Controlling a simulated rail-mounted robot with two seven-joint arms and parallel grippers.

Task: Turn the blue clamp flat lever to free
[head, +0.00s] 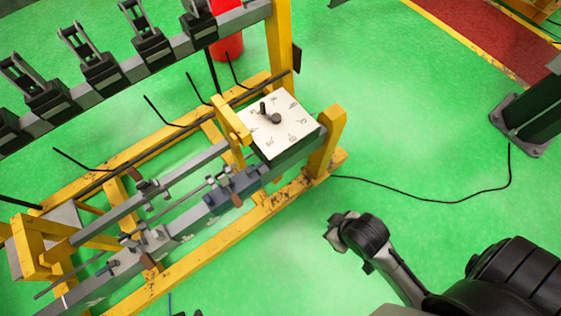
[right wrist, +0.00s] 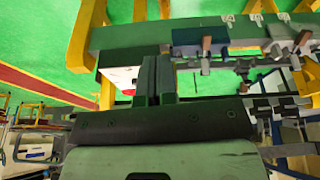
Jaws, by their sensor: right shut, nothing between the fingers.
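The blue clamp (head: 222,194) is a dark blue block on the grey rail of the yellow frame, left of centre in the head view. A small brown flat lever (head: 237,200) stands at its front side. In the right wrist view the blue clamp (right wrist: 186,37) is at the top, with the brown lever (right wrist: 207,45) in front of it. My right gripper (head: 336,232) is over the green floor, right of the frame and apart from the clamp. Its fingers (right wrist: 158,75) are shut and empty in the right wrist view. My left gripper is not in view.
A white dial plate (head: 285,125) with a dark knob tops a box at the frame's right end. Yellow posts (head: 328,140) flank it. Other clamps and brown levers (head: 150,262) line the rails. Open green floor (head: 400,150) lies right, crossed by a black cable (head: 440,202).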

